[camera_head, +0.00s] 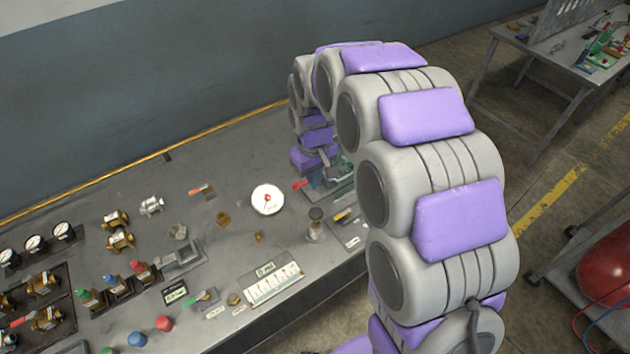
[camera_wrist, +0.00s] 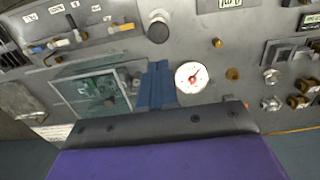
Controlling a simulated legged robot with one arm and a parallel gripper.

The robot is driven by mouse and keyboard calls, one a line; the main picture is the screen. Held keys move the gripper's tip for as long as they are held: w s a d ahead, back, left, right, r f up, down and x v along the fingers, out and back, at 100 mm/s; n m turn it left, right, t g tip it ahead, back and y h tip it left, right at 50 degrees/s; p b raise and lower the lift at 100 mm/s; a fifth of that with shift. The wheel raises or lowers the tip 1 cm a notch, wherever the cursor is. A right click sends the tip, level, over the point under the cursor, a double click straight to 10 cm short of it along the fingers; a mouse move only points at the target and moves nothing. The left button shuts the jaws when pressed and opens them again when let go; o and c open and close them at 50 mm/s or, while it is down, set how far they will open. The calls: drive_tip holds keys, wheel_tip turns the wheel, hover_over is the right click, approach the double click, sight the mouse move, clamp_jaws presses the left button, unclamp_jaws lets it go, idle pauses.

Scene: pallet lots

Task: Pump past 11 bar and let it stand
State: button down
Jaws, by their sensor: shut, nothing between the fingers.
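A white round dial gauge (camera_head: 267,199) with a red centre lies on the grey bench; it also shows in the wrist view (camera_wrist: 191,77). Its reading is too small to make out. To its right in the head view stands a green device with a red handle (camera_head: 301,184), partly hidden by my arm. In the wrist view a green device (camera_wrist: 97,86) sits on a pale framed plate, left of my gripper. My gripper (camera_wrist: 158,72) is shut and empty, its blue fingers between that plate and the gauge. I cannot tell whether it touches anything.
A small post (camera_head: 316,224) stands in front of the gauge. Brass and steel fittings (camera_head: 119,239) and several small gauges (camera_head: 34,244) crowd the left of the bench. A blue-grey wall (camera_head: 160,90) runs behind. A red tank (camera_head: 607,268) stands at the right.

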sight(316, 213)
drive_tip(key=f, duration=0.7)
drive_tip(key=f+b, duration=0.1)
drive_tip(key=f, duration=0.2)
drive_tip(key=shift+d+f, duration=0.2)
drive_tip(key=shift+d, duration=0.05)
drive_tip(key=shift+a+f, duration=0.2)
drive_tip(key=shift+f, duration=0.35)
drive_tip(key=shift+d, duration=0.1)
wheel_tip(316, 213, down, 3)
drive_tip(key=shift+s+f, duration=0.25)
drive_tip(key=shift+f, duration=0.1)
drive_tip(key=shift+d, duration=0.1)
wheel_tip(316, 213, up, 14)
drive_tip(key=p, duration=0.2)
drive_tip(key=shift+w+a+r, duration=0.2)
drive_tip(key=shift+w, duration=0.15)
idle(0.3)
